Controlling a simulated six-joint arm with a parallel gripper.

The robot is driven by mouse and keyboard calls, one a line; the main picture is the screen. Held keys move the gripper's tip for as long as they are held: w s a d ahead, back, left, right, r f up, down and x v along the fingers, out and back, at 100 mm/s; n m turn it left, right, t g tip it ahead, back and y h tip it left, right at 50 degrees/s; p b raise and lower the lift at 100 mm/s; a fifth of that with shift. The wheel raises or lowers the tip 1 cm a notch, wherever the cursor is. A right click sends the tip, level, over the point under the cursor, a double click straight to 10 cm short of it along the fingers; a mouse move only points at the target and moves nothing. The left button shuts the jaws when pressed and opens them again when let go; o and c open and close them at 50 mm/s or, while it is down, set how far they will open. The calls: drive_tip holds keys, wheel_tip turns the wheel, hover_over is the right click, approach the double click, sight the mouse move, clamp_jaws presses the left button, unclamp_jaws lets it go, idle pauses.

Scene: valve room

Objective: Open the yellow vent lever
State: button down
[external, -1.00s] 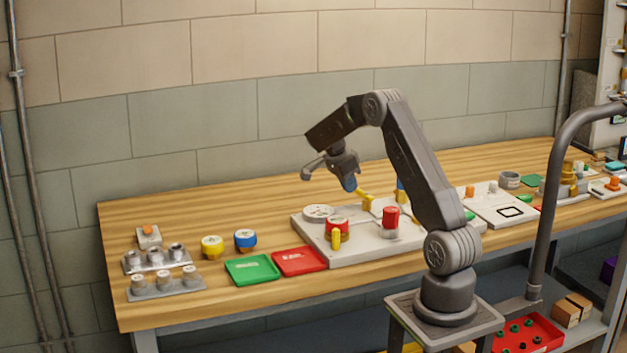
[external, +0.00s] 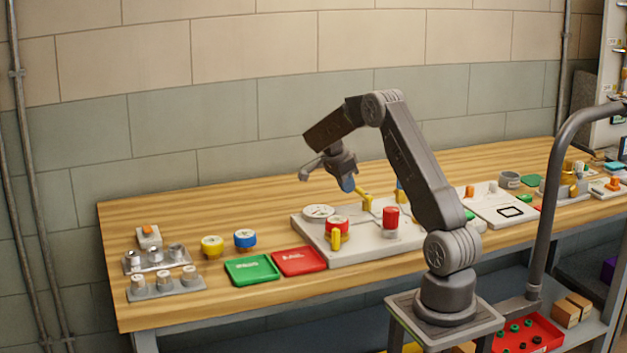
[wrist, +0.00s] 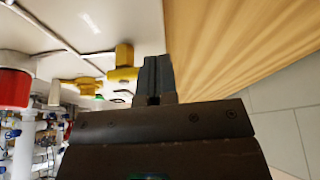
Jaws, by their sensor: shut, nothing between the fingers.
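A yellow lever (external: 366,200) stands at the back of the pale valve panel (external: 350,258). In the wrist view a yellow handle (wrist: 123,62) shows just left of my fingers. My gripper (external: 348,185) is shut and empty, above the panel's back edge beside the lever. Its dark fingers also show in the wrist view (wrist: 158,76), close to the handle; I cannot tell whether they touch it.
A taller red knob (external: 390,216) and a round white gauge (external: 318,212) are on the panel. Red (external: 299,261) and green (external: 252,269) trays lie to its left. Yellow and blue round caps sit behind the green tray. The bench behind the panel is clear.

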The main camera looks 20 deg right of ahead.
drive_tip(key=a, duration=0.3)
drive_tip(key=shift+a, duration=0.25)
drive_tip(key=v, duration=1)
drive_tip(key=shift+d, duration=0.25)
